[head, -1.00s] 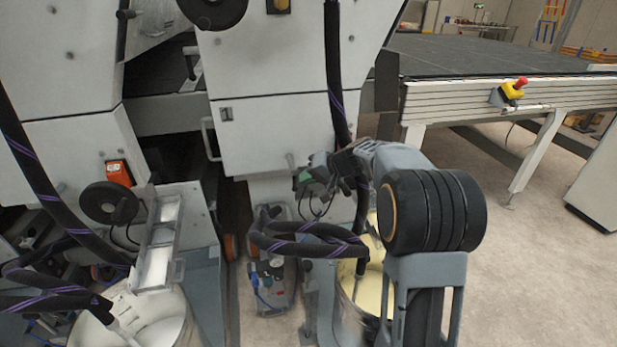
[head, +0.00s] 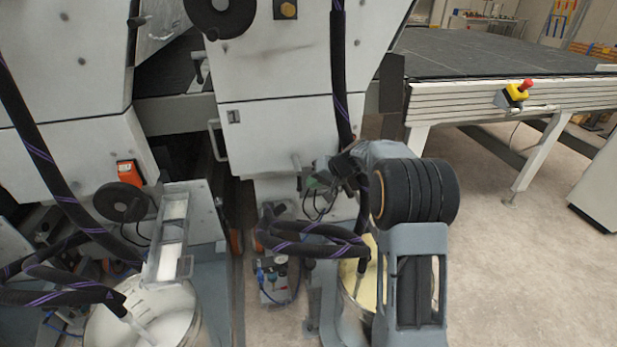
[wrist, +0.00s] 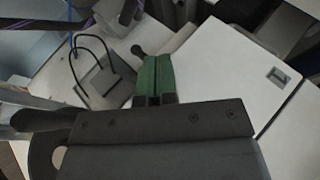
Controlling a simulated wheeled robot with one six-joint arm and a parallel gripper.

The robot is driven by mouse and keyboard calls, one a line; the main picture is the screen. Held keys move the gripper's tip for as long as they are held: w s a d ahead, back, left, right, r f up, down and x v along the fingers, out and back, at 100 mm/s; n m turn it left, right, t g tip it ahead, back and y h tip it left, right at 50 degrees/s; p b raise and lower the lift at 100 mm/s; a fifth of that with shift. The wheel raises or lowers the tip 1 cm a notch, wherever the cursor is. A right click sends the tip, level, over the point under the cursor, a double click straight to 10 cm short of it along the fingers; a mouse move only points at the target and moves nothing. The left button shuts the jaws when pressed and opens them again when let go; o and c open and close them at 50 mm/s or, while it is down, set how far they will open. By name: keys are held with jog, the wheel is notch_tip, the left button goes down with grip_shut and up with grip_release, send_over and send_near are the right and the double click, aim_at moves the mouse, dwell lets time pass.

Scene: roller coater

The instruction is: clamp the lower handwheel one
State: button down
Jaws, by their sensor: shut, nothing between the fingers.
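A black lower handwheel (head: 121,202) sits on the grey machine side at the left in the head view, below an orange switch. A second, upper black handwheel (head: 222,15) is at the top centre, cut by the picture edge. My gripper (head: 312,182) is small and partly hidden in the head view, in front of the white cabinet and well to the right of the lower handwheel. In the wrist view my gripper (wrist: 153,75) shows its green fingers together, with nothing between them. I cannot make out the lower handwheel surely in the wrist view.
Black hoses (head: 315,240) with purple stripes hang close to my arm. A pail of yellow liquid (head: 350,290) stands below it, and a white pail (head: 105,325) at lower left. A long table (head: 470,98) with an emergency stop is at right.

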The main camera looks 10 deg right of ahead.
aim_at(297, 173)
jog(key=w+d+f+h+p, duration=0.1)
jog(key=w+d+h, duration=0.2)
jog(key=w+d, duration=0.1)
jog(key=shift+w+n+t, duration=0.3)
jog(key=shift+w+n, duration=0.1)
jog(key=shift+w, duration=0.35)
jog(key=shift+f, duration=0.1)
jog(key=b+x, duration=0.1)
jog(key=x, duration=0.8)
jog(key=shift+w+f, duration=0.2)
jog(key=shift+f, duration=0.1)
jog(key=shift+a+b, duration=0.15)
jog(key=shift+b, duration=0.15)
